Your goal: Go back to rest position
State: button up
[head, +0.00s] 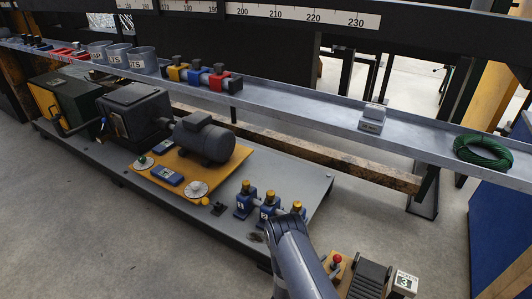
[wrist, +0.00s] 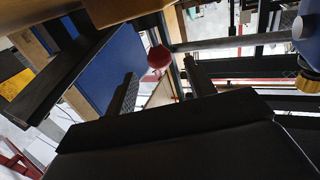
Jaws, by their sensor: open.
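My gripper (wrist: 161,88) shows in the wrist view with its two dark fingers apart and nothing held between them. A red ball knob (wrist: 159,57) appears beyond the gap between the fingers; I see no contact. In the head view a red-topped lever (head: 337,260) stands on a small yellow base, right of my arm. My arm reaches up from the bottom of the head view, and its gripper cannot be made out there.
Several blue units with yellow caps (head: 244,198) stand close to my arm; one blue part (wrist: 309,32) shows at the wrist view's right. A black stepped block (head: 370,277) and a white numbered box (head: 404,282) lie right. A metal rail (head: 310,108) crosses behind, carrying green coiled wire (head: 483,151).

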jog(key=b+x, duration=0.2)
jog(key=x, duration=0.5)
jog(key=shift+w+d, duration=0.2)
jog(key=shift+d, duration=0.15)
notch_tip(320, 180, up, 3)
jog(key=shift+a+r+p, duration=0.15)
jog(key=shift+a+p, duration=0.05)
jog(key=shift+p, duration=0.6)
jog(key=shift+r, duration=0.55)
jog(key=shift+f, duration=0.1)
